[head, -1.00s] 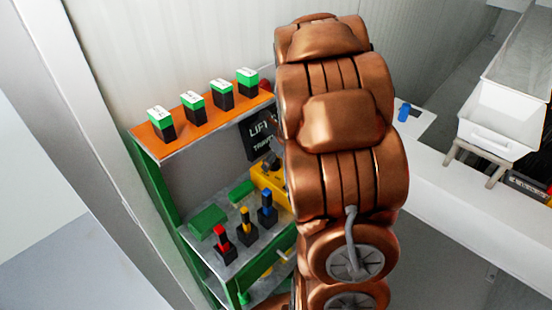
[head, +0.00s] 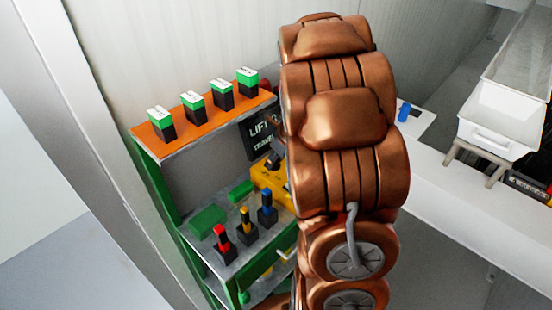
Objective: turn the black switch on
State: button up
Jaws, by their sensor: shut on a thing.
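The black switch (head: 273,160) appears as a dark lever on a yellow box (head: 268,177) on the middle shelf, close to the left edge of my copper arm. Its tilt is hard to read at this size. My arm covers the right part of the box. My gripper cannot be made out; it is hidden behind the arm links. A small brownish part shows at the arm's left edge above the switch, but I cannot tell what it is.
Several green-black switches (head: 222,93) line the orange top shelf (head: 148,135). A dark sign (head: 261,134) hangs below it. A white bin (head: 500,120) is at right.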

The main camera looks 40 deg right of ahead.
jog(key=n+y, duration=0.1)
jog(key=n, duration=0.1)
jog(key=shift+d+n, duration=0.1)
jog(key=shift+n, duration=0.3)
jog(key=n+g+y, duration=0.1)
jog(key=n, duration=0.2)
jog(key=shift+w+d+f+n+b, duration=0.1)
jog(key=shift+n+b, duration=0.2)
jog(key=shift+b, duration=0.1)
jog(key=n+g+b, duration=0.1)
jog(key=n, duration=0.1)
jog(key=n+y+b, duration=0.1)
jog(key=n, duration=0.1)
jog(key=shift+n+g, duration=0.4)
jog(key=o, duration=1.1)
jog(key=shift+o, duration=0.2)
